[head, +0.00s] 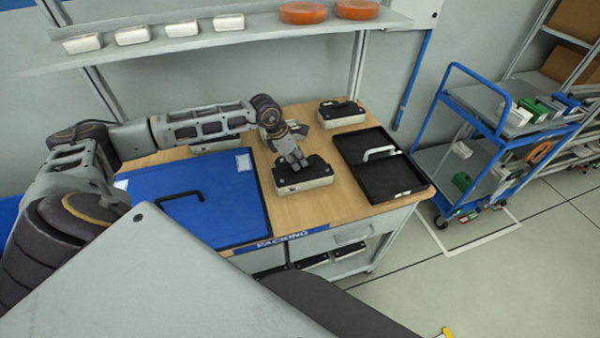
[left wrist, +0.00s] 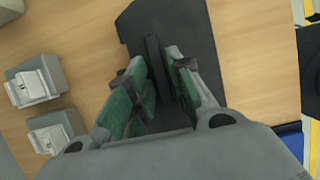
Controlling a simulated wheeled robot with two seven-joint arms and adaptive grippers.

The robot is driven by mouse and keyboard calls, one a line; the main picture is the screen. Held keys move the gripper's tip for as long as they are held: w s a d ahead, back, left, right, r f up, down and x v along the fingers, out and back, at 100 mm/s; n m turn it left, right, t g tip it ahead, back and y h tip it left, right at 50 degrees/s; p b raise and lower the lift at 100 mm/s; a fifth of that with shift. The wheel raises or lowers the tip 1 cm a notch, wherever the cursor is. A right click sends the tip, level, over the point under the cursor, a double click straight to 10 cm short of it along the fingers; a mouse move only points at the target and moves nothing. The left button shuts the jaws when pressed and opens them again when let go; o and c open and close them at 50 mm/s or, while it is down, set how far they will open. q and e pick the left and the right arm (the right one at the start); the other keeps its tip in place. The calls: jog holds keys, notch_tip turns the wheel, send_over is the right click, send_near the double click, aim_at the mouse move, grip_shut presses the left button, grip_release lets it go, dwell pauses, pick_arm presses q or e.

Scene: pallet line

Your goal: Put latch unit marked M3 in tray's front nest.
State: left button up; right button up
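My left gripper (head: 292,160) reaches down over a black-topped, pale-sided unit (head: 305,180) on the wooden bench. In the left wrist view, my left gripper's green-padded fingers (left wrist: 160,85) lie on either side of a dark raised bar (left wrist: 155,65) on a black top (left wrist: 195,35). I cannot tell whether the fingers touch the bar. The black tray (head: 415,185) lies to the right of the unit, with a white handle-like bar (head: 379,152) in it. No M3 mark is legible. My right gripper is not in view.
A blue panel (head: 225,205) with a black handle lies left on the bench. Another black-topped unit (head: 342,112) stands behind. In the left wrist view, two grey pieces with silvery latches (left wrist: 33,85) lie left. A shelf (head: 260,30) overhangs the back; a blue cart (head: 470,95) stands right.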

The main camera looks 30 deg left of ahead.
pick_arm(q)
grip_shut()
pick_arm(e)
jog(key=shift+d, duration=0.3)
pick_arm(q)
jog(key=shift+r, duration=0.75)
notch_tip(320, 180, up, 9)
jog(key=b, duration=0.1)
jog(key=shift+f, duration=0.2)
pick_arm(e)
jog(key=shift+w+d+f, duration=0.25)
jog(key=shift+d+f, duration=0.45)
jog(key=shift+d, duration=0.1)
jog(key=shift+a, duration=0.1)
